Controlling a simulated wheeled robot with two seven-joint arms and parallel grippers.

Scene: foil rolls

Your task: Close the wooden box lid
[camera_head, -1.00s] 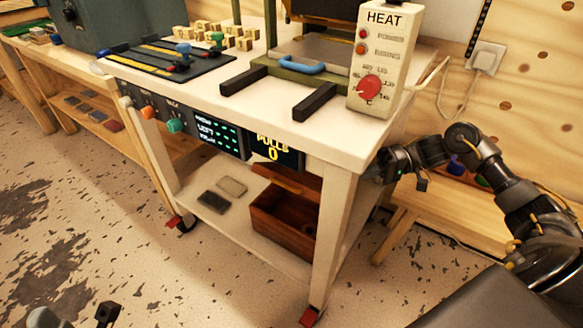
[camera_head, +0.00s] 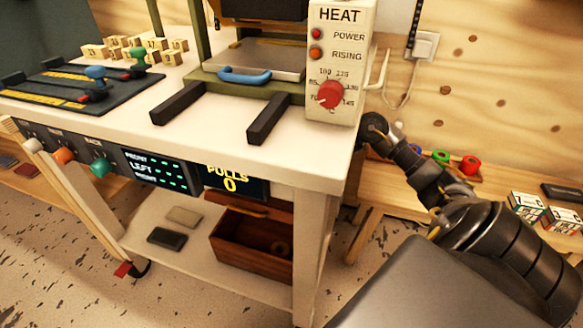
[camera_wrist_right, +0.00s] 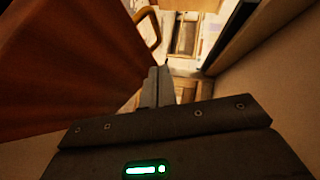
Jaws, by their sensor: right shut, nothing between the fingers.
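The wooden box (camera_head: 245,257) stands on the cart's lower shelf. Its reddish-brown lid (camera_head: 275,207) is raised at the back, so the box is open, and a small ring-shaped thing (camera_head: 283,248) shows inside. In the right wrist view a large reddish-brown wooden panel (camera_wrist_right: 60,65), apparently the lid, fills the left side, with a curved brass-coloured handle (camera_wrist_right: 151,30) at its edge. My right gripper (camera_wrist_right: 157,82) is shut and empty beside this panel; contact cannot be told. In the head view the cart hides it. My left gripper is out of view.
The white cart top (camera_head: 215,138) overhangs the shelf, and a cart leg (camera_head: 308,250) stands right of the box. Two flat blocks, dark (camera_head: 167,238) and pale (camera_head: 184,216), lie left of the box. A wooden bench (camera_head: 400,185) stands at the right.

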